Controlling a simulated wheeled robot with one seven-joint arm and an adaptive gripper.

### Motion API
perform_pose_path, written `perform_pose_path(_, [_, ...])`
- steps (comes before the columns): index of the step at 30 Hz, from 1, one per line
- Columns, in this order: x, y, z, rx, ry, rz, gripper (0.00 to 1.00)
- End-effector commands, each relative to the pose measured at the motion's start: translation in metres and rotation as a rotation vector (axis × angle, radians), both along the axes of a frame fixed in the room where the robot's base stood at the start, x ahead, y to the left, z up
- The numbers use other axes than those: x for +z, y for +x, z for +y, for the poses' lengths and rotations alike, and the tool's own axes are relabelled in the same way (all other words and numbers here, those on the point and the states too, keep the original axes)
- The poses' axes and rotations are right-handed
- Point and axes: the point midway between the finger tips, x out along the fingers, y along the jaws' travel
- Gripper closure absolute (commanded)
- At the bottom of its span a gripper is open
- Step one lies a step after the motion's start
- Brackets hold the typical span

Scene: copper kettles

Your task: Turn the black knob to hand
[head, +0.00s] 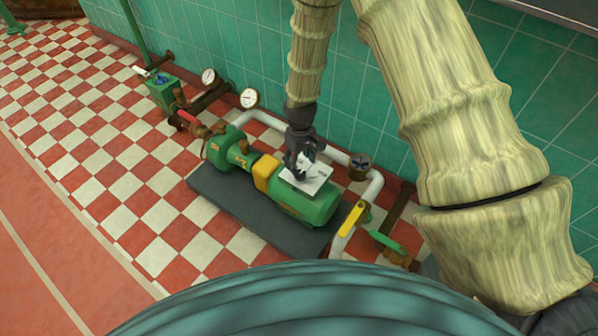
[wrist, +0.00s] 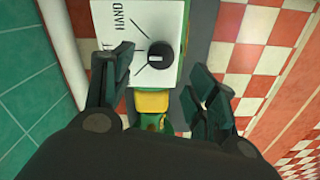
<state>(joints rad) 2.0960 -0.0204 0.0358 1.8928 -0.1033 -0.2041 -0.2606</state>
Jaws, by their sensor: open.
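The black knob (wrist: 159,55) is round and sits on a white plate (wrist: 118,30) with printed lines and the word HAND. In the wrist view the knob lies between and a little beyond my gripper's open fingers (wrist: 163,85), touching neither. In the head view my gripper (head: 302,172) hangs just over the white plate (head: 318,180) on top of the green motor (head: 310,208). It hides the knob or merges with it there, and I cannot make out the knob's pointer clearly.
The green pump unit has a yellow coupling (head: 265,172) and stands on a dark slab (head: 225,196). Gauges (head: 249,98) and the green tiled wall (head: 360,95) are behind. Checkered floor is open at left.

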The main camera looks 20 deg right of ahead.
Motion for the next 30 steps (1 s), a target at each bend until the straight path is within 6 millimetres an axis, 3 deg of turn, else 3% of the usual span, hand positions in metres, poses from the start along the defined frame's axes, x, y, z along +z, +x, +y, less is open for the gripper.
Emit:
perform_pose_path(6, [-0.038, -0.001, 0.0, 0.001, 0.0, 0.002, 0.42])
perform_pose_path(12, [-0.058, 0.0, 0.001, 0.002, 0.0, 0.001, 0.42])
perform_pose_path(25, [-0.065, 0.0, 0.002, 0.003, 0.0, 0.0, 0.42])
perform_pose_path(26, [-0.065, 0.0, 0.002, 0.003, 0.0, 0.0, 0.44])
perform_pose_path(30, [-0.065, 0.0, 0.003, 0.003, 0.0, 0.0, 0.7])
